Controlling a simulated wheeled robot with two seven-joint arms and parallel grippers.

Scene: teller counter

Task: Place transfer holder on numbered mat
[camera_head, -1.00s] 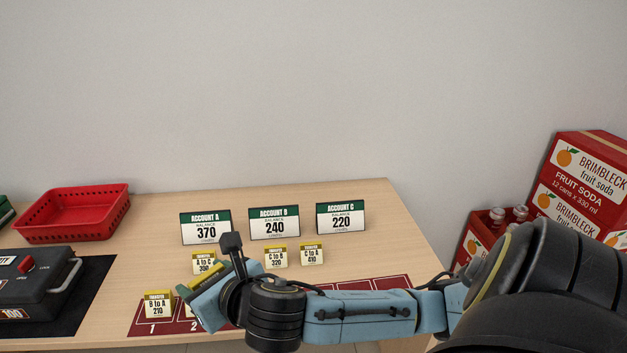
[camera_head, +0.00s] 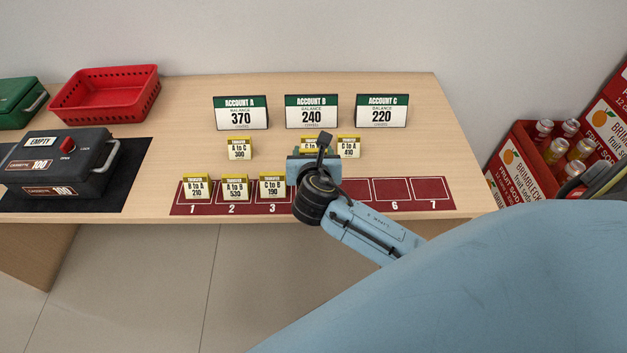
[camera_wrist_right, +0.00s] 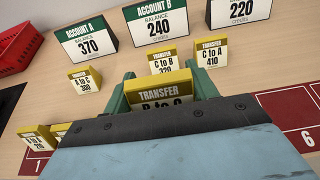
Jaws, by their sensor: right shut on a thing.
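My right gripper (camera_head: 312,170) is above the numbered red mat (camera_head: 414,189), right of slot 3 and covering slot 4. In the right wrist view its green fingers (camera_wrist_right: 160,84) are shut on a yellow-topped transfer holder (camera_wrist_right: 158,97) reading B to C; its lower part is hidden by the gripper. I cannot tell whether it touches the mat. Holders B to A 210 (camera_head: 196,188), A to B 530 (camera_head: 235,188) and C to B 190 (camera_head: 272,187) stand on slots 1, 2 and 3. Slots 6 and 7 are bare. My left gripper is not in view.
Behind stand holders A to C 300 (camera_head: 240,150), C to B 320 (camera_wrist_right: 163,63), C to A 410 (camera_head: 349,147) and signs for Account A (camera_head: 241,114), B (camera_head: 311,112) and C (camera_head: 382,111). A black cash box (camera_head: 60,158) and red basket (camera_head: 82,97) are left.

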